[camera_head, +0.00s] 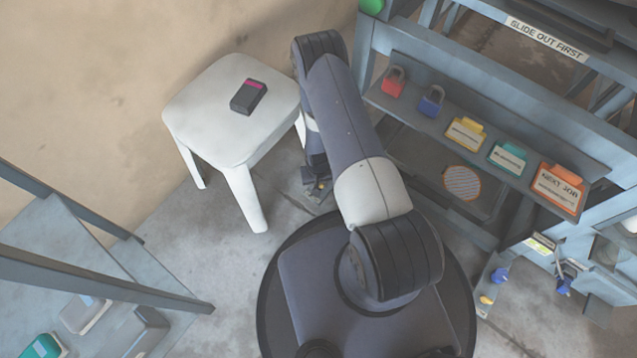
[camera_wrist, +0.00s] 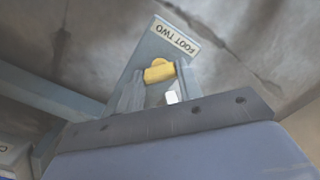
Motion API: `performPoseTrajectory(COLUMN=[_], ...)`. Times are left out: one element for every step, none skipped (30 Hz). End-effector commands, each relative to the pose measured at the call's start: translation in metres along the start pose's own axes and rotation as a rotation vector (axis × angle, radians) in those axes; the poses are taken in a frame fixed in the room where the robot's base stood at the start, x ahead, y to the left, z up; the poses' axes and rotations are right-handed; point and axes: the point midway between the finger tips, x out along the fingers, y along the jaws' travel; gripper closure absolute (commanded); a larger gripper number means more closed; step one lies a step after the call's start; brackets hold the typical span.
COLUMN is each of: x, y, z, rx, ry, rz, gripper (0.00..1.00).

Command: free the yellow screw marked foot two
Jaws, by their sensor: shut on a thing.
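The yellow screw (camera_wrist: 158,71) is in the wrist view, on a grey-blue foot plate below a label reading FOOT TWO (camera_wrist: 175,36). My gripper (camera_wrist: 158,83) is shut on the screw; a grey finger shows on each side of it. The lower part of the screw is hidden by my gripper. In the head view my gripper (camera_head: 318,187) is low near the floor, between the white stool and the press frame. A small patch of yellow shows there, too small to make out well.
A white stool (camera_head: 215,105) with a dark device (camera_head: 248,97) stands left of my arm. The press frame (camera_head: 460,60) is at right, its shelf holding a red padlock (camera_head: 393,82), a blue padlock (camera_head: 431,101) and coloured tags. A grey-blue rack (camera_head: 75,265) is at lower left.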

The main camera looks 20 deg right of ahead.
Motion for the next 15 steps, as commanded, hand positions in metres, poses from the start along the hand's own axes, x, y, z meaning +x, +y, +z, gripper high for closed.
performPoseTrajectory(x=[0.0009,0.0011,0.0014,0.0016,0.0018,0.002,0.0021,0.0021,0.002,0.0021,0.0021,0.0022,0.0022,0.0021,0.0019], y=[0.0,0.0,0.0,0.0,0.0,0.0,0.0,0.0,-0.0001,-0.0001,-0.0001,-0.0001,-0.0001,-0.0001,-0.0001], z=[-0.0006,-0.0007,-0.0006,-0.0005,-0.0004,-0.0004,-0.0006,-0.0008,-0.0011,-0.0011,-0.001,-0.0007,-0.0006,-0.0007,-0.001], rx=[-0.019,-0.034,-0.055,-0.074,-0.093,-0.122,-0.146,-0.169,-0.202,-0.227,-0.253,-0.288,-0.313,-0.339,-0.373], ry=[0.001,0.001,0.0,0.0,0.0,0.0,0.0,0.001,0.001,0.001,0.001,0.0,0.0,0.001,0.001], rz=[0.0,0.0,0.0,0.0,0.0,0.0,0.0,0.0,0.0,0.0,0.0,0.0,0.0,0.0,0.0], gripper=[0.88,0.88,0.88,0.88,0.88,0.88,0.88,0.88,0.88,0.88,0.88,0.88,0.88,0.88,0.88])
